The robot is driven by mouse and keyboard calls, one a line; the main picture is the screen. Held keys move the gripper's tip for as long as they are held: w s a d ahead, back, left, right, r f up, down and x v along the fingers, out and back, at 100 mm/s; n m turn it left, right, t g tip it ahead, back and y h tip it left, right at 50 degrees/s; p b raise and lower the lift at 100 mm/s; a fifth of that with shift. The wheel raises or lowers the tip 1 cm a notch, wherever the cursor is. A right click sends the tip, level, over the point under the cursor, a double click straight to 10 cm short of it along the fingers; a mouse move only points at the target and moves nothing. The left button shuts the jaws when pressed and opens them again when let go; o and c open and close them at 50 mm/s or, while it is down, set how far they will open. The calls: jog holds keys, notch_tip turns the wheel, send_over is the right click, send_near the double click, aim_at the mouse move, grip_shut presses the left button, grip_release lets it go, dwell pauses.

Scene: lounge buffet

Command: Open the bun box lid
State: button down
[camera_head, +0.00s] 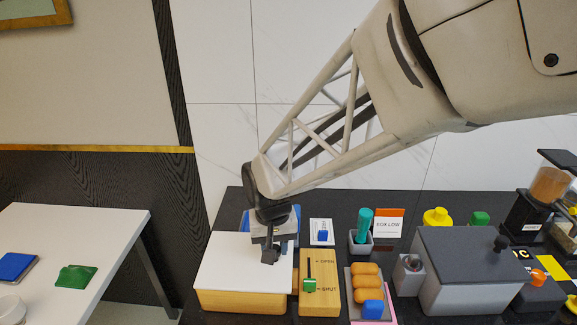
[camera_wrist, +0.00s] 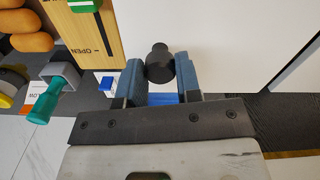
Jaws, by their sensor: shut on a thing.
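The bun box, a light wooden box (camera_head: 240,301), stands at the left end of the dark counter. Its white lid (camera_head: 228,262) lies flat over the top and also fills the upper right of the wrist view (camera_wrist: 240,30). My gripper (camera_head: 270,240) is over the lid's right part. In the wrist view its blue-padded fingers (camera_wrist: 160,78) are shut on the lid's dark knob (camera_wrist: 158,62). Beside the box is a wooden panel (camera_head: 320,265) marked OPEN and SHUT. Its green slider (camera_head: 310,285) sits at the SHUT end.
Right of the panel is a tray of buns (camera_head: 366,282) with a blue block. Behind stand a teal item (camera_head: 364,222) in a grey holder and a small sign (camera_head: 388,224). A grey box (camera_head: 462,275) with a dark lid stands further right. A white table (camera_head: 80,240) is at left.

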aim_at(253, 258)
jog(key=shift+r, duration=0.15)
jog(key=shift+a+r+h, duration=0.35)
jog(key=shift+r+h, duration=0.25)
jog(key=shift+r, duration=0.15)
jog(key=a+r+h, duration=0.4)
jog(key=r, duration=0.2)
jog(key=shift+a+h, duration=0.2)
jog(key=shift+h, duration=0.2)
jog(key=c, duration=1.7)
grip_release()
jog(key=a+r, duration=0.3)
jog(key=a, duration=0.5)
jog(key=shift+r, duration=0.4)
jog(key=o, duration=0.3)
jog(key=shift+s+a, duration=0.1)
jog(key=shift+a, duration=0.95)
jog(key=shift+o, duration=0.2)
jog(key=o, duration=0.8)
jog(key=shift+r, duration=0.2)
jog(key=shift+c, duration=0.6)
jog(key=shift+r, duration=0.15)
jog(key=shift+c, duration=0.6)
